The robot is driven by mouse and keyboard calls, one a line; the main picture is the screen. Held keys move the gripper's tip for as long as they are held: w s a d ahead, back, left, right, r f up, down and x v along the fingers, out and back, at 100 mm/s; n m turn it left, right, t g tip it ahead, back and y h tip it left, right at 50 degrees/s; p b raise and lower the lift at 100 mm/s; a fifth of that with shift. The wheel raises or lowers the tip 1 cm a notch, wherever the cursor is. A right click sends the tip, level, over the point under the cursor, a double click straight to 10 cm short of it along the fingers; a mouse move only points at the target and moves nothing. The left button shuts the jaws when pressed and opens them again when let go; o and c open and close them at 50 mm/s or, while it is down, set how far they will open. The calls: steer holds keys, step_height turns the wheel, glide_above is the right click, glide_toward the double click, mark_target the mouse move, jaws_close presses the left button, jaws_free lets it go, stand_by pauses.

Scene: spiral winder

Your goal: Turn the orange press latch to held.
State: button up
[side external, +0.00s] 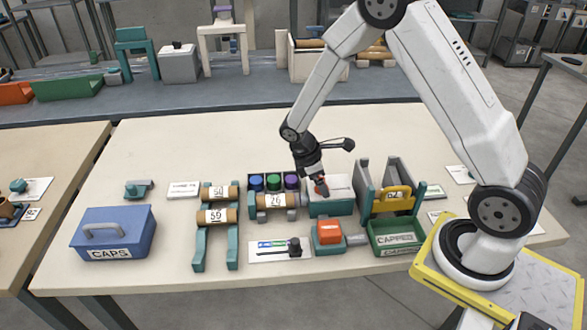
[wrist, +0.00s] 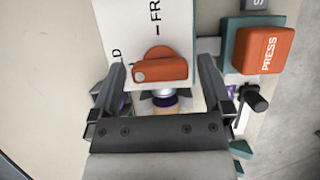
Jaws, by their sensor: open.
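The orange latch (wrist: 160,71) shows in the wrist view as a short rounded bar on a round orange hub, lying crosswise on a white label plate (wrist: 128,22). The plate carries partly cropped lettering, "D" at the left and "FR" at the upper middle. My gripper (wrist: 161,66) is open, with one finger on each side of the latch and visible gaps to both. In the side view my gripper (side external: 318,182) points down over the white-topped teal box (side external: 333,206), and the latch is largely hidden there. An orange PRESS block (wrist: 264,50) sits to the right.
The orange block in its teal holder (side external: 329,232) stands in front of the box. A teal frame with a yellow part (side external: 396,198) is close on the right. A row of coloured caps (side external: 273,182) and paper rolls (side external: 217,215) lie left. The table's back area is clear.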

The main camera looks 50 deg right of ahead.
steer(key=v, duration=0.7)
steer(key=shift+r, duration=0.4)
steer(key=shift+a, duration=0.1)
steer(key=s+a+r+m+t+y, duration=0.3)
steer(key=s+a+m+t, duration=0.2)
steer(key=s+m, duration=0.4)
steer(key=shift+s+a+r+t, duration=0.3)
steer(key=shift+s+a+t, duration=0.1)
steer(key=shift+s+a, duration=0.35)
